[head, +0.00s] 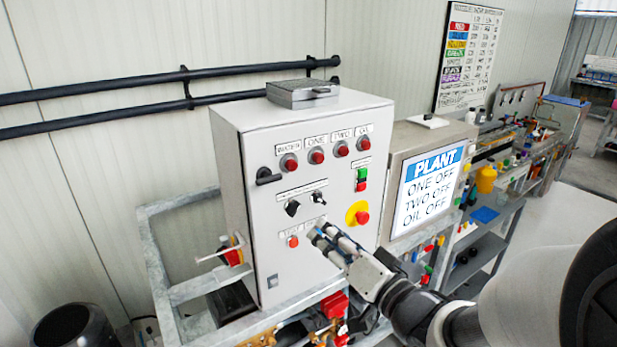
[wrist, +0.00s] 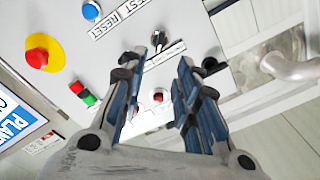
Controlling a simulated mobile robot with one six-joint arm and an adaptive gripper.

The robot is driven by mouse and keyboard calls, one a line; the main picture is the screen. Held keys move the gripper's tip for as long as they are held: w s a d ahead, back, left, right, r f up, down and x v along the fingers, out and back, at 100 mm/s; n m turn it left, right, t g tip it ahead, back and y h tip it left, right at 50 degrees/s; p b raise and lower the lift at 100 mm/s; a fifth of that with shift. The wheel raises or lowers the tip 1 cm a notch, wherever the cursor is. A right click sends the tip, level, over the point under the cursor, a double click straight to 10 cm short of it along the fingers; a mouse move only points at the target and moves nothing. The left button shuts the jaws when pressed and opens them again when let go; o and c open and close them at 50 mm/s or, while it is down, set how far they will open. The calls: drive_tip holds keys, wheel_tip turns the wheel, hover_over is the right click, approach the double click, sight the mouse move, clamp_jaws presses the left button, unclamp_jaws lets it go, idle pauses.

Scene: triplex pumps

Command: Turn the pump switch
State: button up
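The grey control cabinet (head: 240,150) carries two black rotary switches under a label strip on its front, a left one (head: 292,208) and a right one (head: 318,197). I cannot tell which is the pump switch. My gripper (head: 318,233) is in front of the panel, just below the right switch and left of the yellow-backed red button. In the wrist view my gripper (wrist: 172,62) has its two blue-padded fingers apart with nothing between them. A dark switch with a bright part (wrist: 159,40) shows just beyond the fingertips, and contact with it is not visible.
A red emergency button (head: 362,217) on a yellow disc sits right of my gripper. Green and red buttons (head: 361,180) are above it. A black door handle (head: 268,177) sticks out at the left. A PLANT sign (head: 430,187) hangs on the cabinet at the right.

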sight(298, 209)
drive_tip(key=x, duration=1)
drive_tip(key=shift+w+a+p, duration=0.25)
drive_tip(key=shift+w+p, duration=0.05)
drive_tip(key=shift+p, duration=0.05)
drive_tip(key=shift+c, duration=0.3)
clamp_jaws()
